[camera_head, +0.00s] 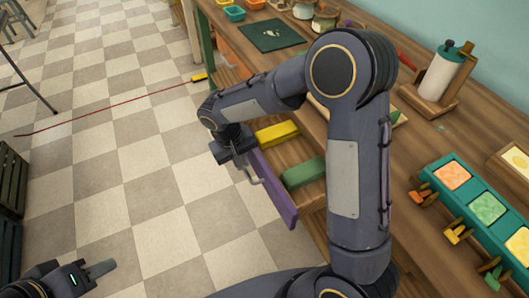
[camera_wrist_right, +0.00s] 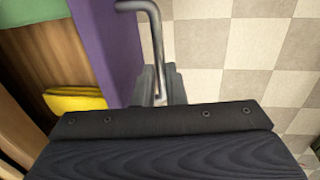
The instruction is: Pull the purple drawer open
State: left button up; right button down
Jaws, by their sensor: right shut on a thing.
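The purple drawer (camera_head: 275,196) stands out from the wooden bench, open far enough to show its inside. A yellow block (camera_head: 277,133) and a green block (camera_head: 303,173) lie in it. Its purple front also shows in the right wrist view (camera_wrist_right: 108,45). My right gripper (camera_head: 251,172) is at the drawer front, shut on the grey metal handle (camera_wrist_right: 156,45); its body partly hides the grip. My left gripper (camera_head: 103,268) is low at the left over the floor, away from the drawer. Its fingers look like one grey block, so their opening is unclear.
Dark crates (camera_head: 10,180) stand at the left. The checkered floor (camera_head: 150,190) before the drawer is mostly clear.

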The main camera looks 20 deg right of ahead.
jog(key=a, duration=0.9)
jog(key=shift+s+a, duration=0.3)
jog(key=shift+s, duration=0.1)
jog(key=c, duration=1.5)
grip_release()
jog(key=shift+r, duration=0.1)
jog(key=r, duration=0.2)
jog(key=a+r, duration=0.1)
jog(key=r, duration=0.2)
jog(key=r+p, duration=0.1)
jog(key=r, duration=0.1)
jog(key=shift+a+r, duration=0.15)
jog(key=shift+r, duration=0.1)
